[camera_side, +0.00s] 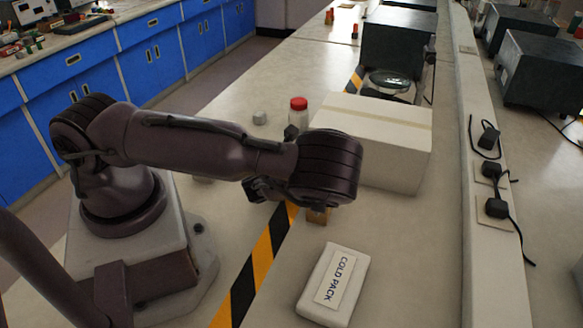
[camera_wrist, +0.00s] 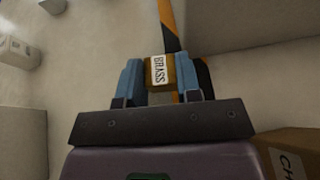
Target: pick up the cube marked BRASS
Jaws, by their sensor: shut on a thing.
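In the side view a small part of the brown cube (camera_side: 318,216) shows below my dark wrist, which hides most of the fingers. Whether the cube touches the bench is hard to tell.
A white COLD PACK (camera_side: 335,285) lies in front on the bench. A large pale box (camera_side: 385,145) and a red-capped jar (camera_side: 298,113) stand behind my wrist. A brown block marked "CH" (camera_wrist: 285,150) is at the wrist view's lower right. Yellow-black tape (camera_side: 262,255) crosses the bench.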

